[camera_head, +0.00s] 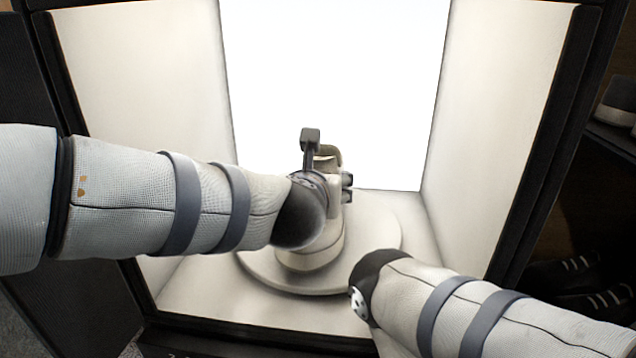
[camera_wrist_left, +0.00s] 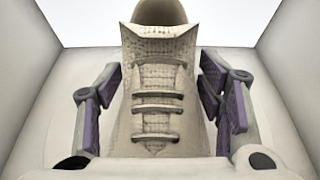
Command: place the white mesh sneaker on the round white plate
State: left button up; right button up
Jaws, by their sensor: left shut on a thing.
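The white mesh sneaker (camera_wrist_left: 155,85) fills the middle of the left wrist view, its laces and tongue facing the camera. My left gripper (camera_wrist_left: 160,105) has a purple-padded finger on each side of the sneaker and is shut on it. In the head view the sneaker (camera_head: 312,256) is partly hidden behind my left wrist and gripper (camera_head: 328,180). It appears over the middle of the round white plate (camera_head: 385,232). Whether its sole touches the plate is hard to tell. My right gripper is not in view; only my right arm shows at the lower right.
The plate lies inside a white-walled box (camera_head: 495,90) with a dark frame and a bright back panel. My right arm crosses the plate's front right edge in the picture. Dark shoes (camera_head: 580,275) stand on a shelf at the right, outside the box.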

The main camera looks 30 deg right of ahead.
pick_arm(q)
jog(key=shift+f, duration=0.35)
jog(key=o, duration=1.7)
notch_tip(320, 180, up, 10)
jog(key=shift+f, duration=0.1)
